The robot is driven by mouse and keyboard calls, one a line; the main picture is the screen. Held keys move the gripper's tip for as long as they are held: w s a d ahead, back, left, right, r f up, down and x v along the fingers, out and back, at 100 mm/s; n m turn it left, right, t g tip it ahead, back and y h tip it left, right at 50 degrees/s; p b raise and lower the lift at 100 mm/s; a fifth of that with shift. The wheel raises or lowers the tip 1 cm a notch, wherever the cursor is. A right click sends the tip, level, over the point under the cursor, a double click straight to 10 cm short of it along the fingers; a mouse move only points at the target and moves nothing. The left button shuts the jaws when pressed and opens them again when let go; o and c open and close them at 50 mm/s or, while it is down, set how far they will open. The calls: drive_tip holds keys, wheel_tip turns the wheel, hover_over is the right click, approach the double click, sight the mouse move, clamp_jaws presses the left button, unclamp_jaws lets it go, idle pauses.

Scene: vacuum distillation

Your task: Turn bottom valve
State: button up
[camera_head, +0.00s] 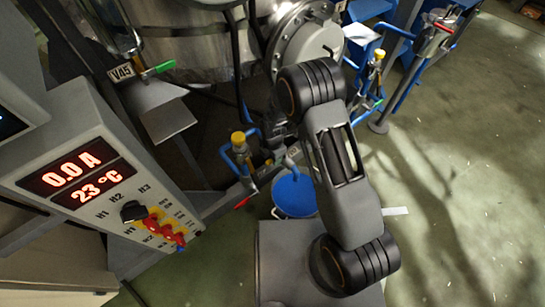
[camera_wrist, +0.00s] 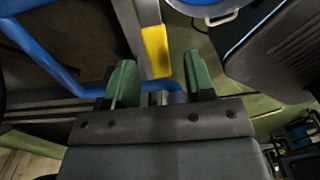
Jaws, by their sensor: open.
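My gripper (camera_wrist: 159,72) is open in the wrist view, its two green fingers apart. A yellow valve handle (camera_wrist: 155,48) stands upright just beyond and between the fingertips, with no clear contact. A blue pipe (camera_wrist: 70,85) crosses behind the fingers. In the head view my arm hides the gripper, and I cannot tell which valve there is the yellow-handled one. A yellow-topped blue valve (camera_head: 238,140) and a red-handled valve (camera_head: 243,202) show left of my arm. A blue bucket (camera_head: 294,193) sits below, partly hidden by my arm; its rim shows in the wrist view (camera_wrist: 228,18).
A control box (camera_head: 95,180) with red displays and knobs stands at left. The steel vessel (camera_head: 190,45) with its flange is at the top. A green-handled valve (camera_head: 158,68) sits beside the V45 label. Blue pipes and another valve stand at the upper right. Green floor is open at right.

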wheel_tip(320, 180, up, 12)
drive_tip(key=p, duration=0.3)
drive_tip(key=shift+r, duration=0.2)
